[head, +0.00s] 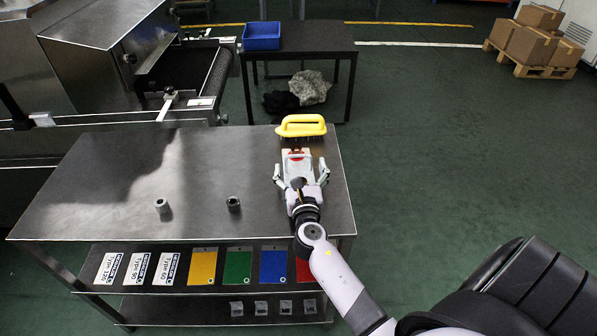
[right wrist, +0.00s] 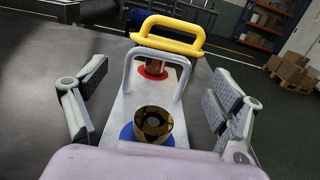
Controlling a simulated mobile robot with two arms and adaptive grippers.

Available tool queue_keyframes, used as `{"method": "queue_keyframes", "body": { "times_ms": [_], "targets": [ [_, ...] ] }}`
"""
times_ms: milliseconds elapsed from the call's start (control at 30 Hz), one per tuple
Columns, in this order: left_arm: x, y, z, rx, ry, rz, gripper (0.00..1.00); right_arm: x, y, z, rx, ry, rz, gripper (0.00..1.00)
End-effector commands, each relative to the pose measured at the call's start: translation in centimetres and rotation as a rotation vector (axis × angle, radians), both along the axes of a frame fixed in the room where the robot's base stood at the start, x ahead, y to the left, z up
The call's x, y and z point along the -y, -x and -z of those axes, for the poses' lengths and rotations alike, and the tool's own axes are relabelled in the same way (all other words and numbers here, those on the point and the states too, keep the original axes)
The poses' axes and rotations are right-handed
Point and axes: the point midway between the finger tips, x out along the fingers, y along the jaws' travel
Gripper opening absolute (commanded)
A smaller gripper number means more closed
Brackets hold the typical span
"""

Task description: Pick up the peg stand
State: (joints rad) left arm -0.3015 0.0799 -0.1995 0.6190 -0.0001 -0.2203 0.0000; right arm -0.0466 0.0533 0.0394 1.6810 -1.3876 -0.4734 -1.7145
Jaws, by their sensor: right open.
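The peg stand (head: 297,163) is a pale plate at the right end of the metal table. In the right wrist view, the peg stand (right wrist: 122,112) has a grey arched handle (right wrist: 157,54), a red disc with a copper-coloured piece (right wrist: 153,69) at its far end, and a blue disc with a brown-gold ring (right wrist: 152,124) at its near end. My right gripper (head: 301,173) is open, with one finger on each side of the stand and a visible gap to it. My left gripper is not in view.
A yellow-handled brush (head: 301,126) stands just behind the stand. Two small cylinders (head: 162,205) (head: 233,204) stand left on the metal table (head: 110,185). A shelf below holds coloured plates (head: 238,266) and labelled cards. A dark table with a blue bin (head: 262,36) is behind.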

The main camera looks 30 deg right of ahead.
Motion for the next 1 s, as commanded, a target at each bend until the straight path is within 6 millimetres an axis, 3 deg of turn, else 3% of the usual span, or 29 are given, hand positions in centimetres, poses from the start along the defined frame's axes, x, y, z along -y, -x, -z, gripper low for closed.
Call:
{"method": "queue_keyframes", "body": {
  "times_ms": [167,433,1000],
  "targets": [
    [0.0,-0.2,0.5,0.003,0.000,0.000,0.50,1.0,-2.0,0.1,0.000,0.001,0.000,0.87],
    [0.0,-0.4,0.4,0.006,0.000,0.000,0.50,1.2,-2.2,0.1,0.000,0.001,0.000,0.87],
    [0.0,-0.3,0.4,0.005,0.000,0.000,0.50,1.1,-2.2,0.1,0.000,0.000,-0.001,0.49]
  ]
}}
